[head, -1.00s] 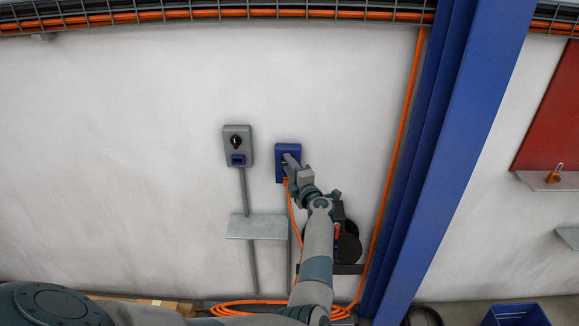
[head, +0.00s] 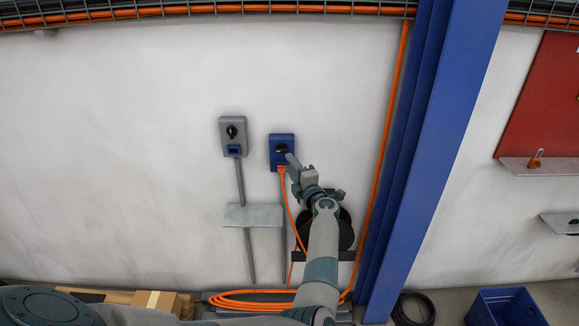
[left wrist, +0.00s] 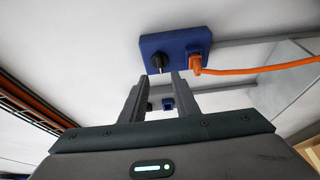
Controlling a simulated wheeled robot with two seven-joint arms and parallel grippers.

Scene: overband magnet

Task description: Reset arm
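A blue switch box (head: 274,143) with a black rotary knob (head: 281,148) is fixed to the white wall; an orange plug (head: 282,169) with its cable sits at its lower edge. My left gripper (head: 291,161) is just below and right of the knob in the head view. In the left wrist view the blue box (left wrist: 178,42), knob (left wrist: 158,63) and orange plug (left wrist: 196,66) lie beyond the fingertips. The two fingers (left wrist: 157,83) stand apart with nothing between them, clear of the knob. My right gripper is out of view.
A grey switch box (head: 227,127) with a blue socket is left of the blue one. A small grey shelf (head: 252,215) juts out below. A dark reel (head: 345,228) is behind my forearm. A blue column (head: 432,150) stands right; coiled orange cable (head: 240,300) lies below.

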